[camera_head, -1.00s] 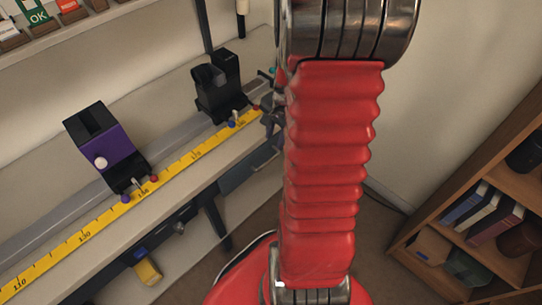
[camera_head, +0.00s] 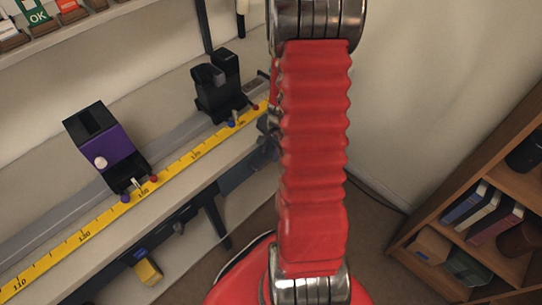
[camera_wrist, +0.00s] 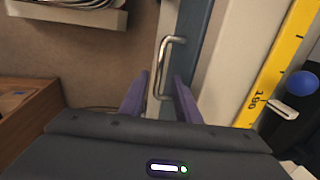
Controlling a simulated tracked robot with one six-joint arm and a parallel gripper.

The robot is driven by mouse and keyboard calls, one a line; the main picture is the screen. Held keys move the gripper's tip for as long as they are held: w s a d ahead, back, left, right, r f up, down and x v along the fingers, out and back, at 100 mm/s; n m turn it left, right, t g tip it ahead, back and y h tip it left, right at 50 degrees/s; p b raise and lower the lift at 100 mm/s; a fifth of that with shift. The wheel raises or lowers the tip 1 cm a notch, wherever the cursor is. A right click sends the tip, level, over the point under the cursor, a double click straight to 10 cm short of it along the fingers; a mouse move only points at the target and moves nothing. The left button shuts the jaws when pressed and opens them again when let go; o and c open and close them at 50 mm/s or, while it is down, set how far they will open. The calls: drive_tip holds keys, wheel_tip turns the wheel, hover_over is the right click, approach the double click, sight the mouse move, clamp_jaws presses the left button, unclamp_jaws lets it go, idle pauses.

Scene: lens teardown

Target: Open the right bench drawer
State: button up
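The drawer handle (camera_wrist: 164,62), a bare metal bar, stands on a blue-grey drawer front (camera_wrist: 198,40) in the wrist view. My gripper (camera_wrist: 160,76) has two purple fingers spread apart, one on each side of the handle's lower part. I see a gap on both sides of the bar, and cannot tell the depth between fingertips and handle. In the head view my red arm hides most of the gripper, and the blue-grey drawer front (camera_head: 238,172) shows only partly under the bench top. The drawer appears shut.
The bench top carries a yellow ruler (camera_head: 85,236), a purple-and-black holder (camera_head: 105,145) and a black holder (camera_head: 218,88). A yellow object (camera_head: 148,271) shows below the bench edge. A wooden bookshelf (camera_head: 425,215) stands at the right, with bare floor between.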

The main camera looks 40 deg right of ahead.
sight(269, 160)
drive_tip(key=shift+w+f, duration=0.2)
drive_tip(key=shift+f, duration=0.85)
drive_tip(key=shift+w+f, duration=0.15)
drive_tip(key=shift+f, duration=0.85)
drive_tip(key=shift+c, duration=0.4)
clamp_jaws()
